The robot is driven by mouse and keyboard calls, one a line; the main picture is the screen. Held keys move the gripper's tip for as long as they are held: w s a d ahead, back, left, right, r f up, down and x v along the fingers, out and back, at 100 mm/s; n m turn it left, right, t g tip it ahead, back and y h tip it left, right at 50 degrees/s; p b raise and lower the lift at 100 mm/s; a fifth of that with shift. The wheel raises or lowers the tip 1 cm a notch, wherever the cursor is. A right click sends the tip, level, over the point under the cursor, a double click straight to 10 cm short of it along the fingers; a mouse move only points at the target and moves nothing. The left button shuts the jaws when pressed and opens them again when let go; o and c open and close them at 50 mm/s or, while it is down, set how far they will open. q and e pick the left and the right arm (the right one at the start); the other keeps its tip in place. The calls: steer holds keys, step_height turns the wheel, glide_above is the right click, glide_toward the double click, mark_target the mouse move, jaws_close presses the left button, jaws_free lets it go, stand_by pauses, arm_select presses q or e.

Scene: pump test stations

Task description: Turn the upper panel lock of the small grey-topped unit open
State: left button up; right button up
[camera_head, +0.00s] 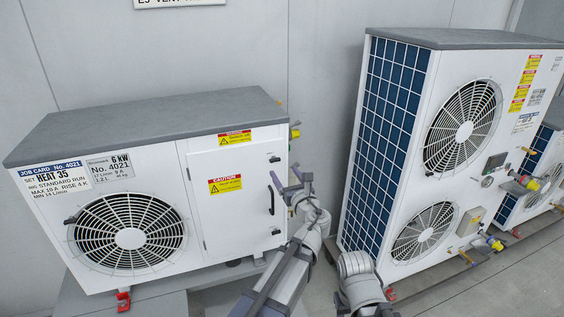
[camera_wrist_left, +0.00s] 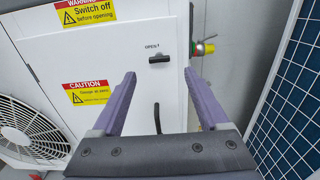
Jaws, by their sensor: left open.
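The small grey-topped unit (camera_head: 150,125) stands on the left in the head view, its white side panel (camera_head: 225,215) facing me. The upper panel lock (camera_head: 274,159) is a small black bar near the panel's upper right corner. In the wrist view the lock (camera_wrist_left: 159,59) lies about level, below an "OPEN" marking. A black upright pull handle (camera_head: 271,200) sits below it. My left gripper (camera_head: 286,175) is open in front of the panel. In the wrist view its two purple fingers (camera_wrist_left: 160,78) stand either side of the lock's line, apart from it, with nothing between them.
A lower lock (camera_head: 276,232) sits near the panel's bottom. A valve (camera_head: 295,131) with a yellow end sticks out from the unit's right side. A tall two-fan unit (camera_head: 400,150) stands to the right, with a gap of floor and wall between.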

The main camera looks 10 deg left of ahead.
mark_target(276, 161)
arm_select(q)
steer(key=x, duration=0.7)
steer(key=shift+w+a, duration=0.15)
steer(key=shift+w, duration=0.05)
steer(key=shift+c, duration=0.2)
jaws_close()
